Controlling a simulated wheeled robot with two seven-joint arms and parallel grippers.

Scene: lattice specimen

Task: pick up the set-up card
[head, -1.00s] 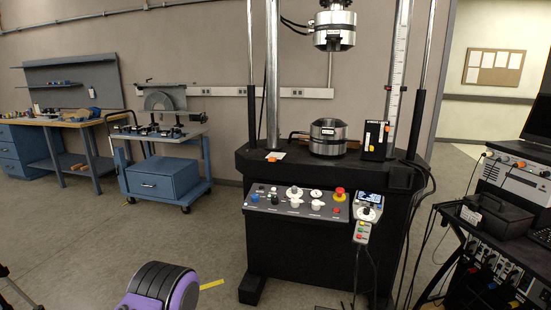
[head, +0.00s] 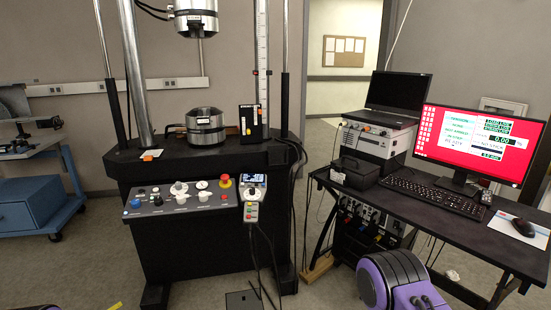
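A small white card with an orange mark (head: 151,155) lies flat on the black deck of the testing machine (head: 240,158), left of the lower round grip (head: 205,127). It may be the set-up card, but its print is too small to read. A white sheet (head: 515,223) also lies near the mouse on the desk at right. Neither gripper shows in the head view. A purple and black part of one of my arms shows at the bottom right, apart from the card.
A control panel (head: 150,199) with knobs and a red button juts out in front of the deck. A hand pendant (head: 251,211) hangs on cables. Open floor lies between machine and desk.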

